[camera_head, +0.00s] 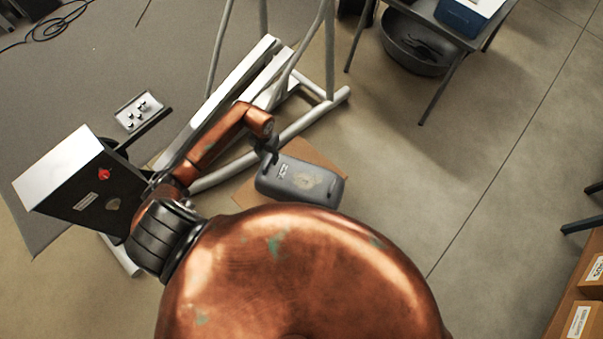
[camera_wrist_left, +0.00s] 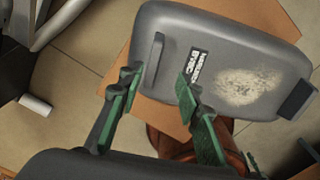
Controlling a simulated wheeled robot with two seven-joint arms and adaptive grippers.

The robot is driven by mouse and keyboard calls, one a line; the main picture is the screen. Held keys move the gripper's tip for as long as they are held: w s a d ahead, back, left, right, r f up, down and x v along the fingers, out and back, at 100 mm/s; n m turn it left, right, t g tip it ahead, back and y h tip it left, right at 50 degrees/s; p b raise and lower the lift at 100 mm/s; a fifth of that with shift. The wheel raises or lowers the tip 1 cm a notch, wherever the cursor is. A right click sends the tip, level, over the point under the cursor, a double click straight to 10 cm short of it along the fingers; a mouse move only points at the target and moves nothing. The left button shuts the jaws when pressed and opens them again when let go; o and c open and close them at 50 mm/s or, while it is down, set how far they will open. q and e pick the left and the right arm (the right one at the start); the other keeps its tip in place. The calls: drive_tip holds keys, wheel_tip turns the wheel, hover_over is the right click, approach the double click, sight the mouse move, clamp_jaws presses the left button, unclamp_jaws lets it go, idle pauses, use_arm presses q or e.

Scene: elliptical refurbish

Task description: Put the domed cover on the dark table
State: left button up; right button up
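The domed cover (camera_head: 305,183) is a grey shell with a label and a pale worn patch. It lies on a sheet of cardboard on the floor. In the left wrist view the cover (camera_wrist_left: 225,65) shows large, with a bar handle (camera_wrist_left: 155,62) near its left end. My left gripper (camera_head: 268,150) is at the cover's left end. Its green-padded fingers (camera_wrist_left: 160,90) are apart, with the handle in line with the gap; contact cannot be told. A dark table (camera_head: 424,12) stands at the top right, only partly in view.
A pale machine frame (camera_head: 225,110) stands close behind my left arm. A dark box with a red knob (camera_head: 75,185) is at the left. A dark tub (camera_head: 410,50) sits under the table, and a blue box (camera_head: 462,17) is on it.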

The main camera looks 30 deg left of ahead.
sight(267, 162)
use_arm(q)
drive_tip(key=f, duration=0.4)
drive_tip(key=a+f+b, duration=0.1)
drive_tip(key=f, duration=0.1)
drive_tip(key=shift+s, duration=0.15)
drive_tip(key=shift+r, duration=0.1)
drive_tip(key=shift+c, duration=0.4)
clamp_jaws()
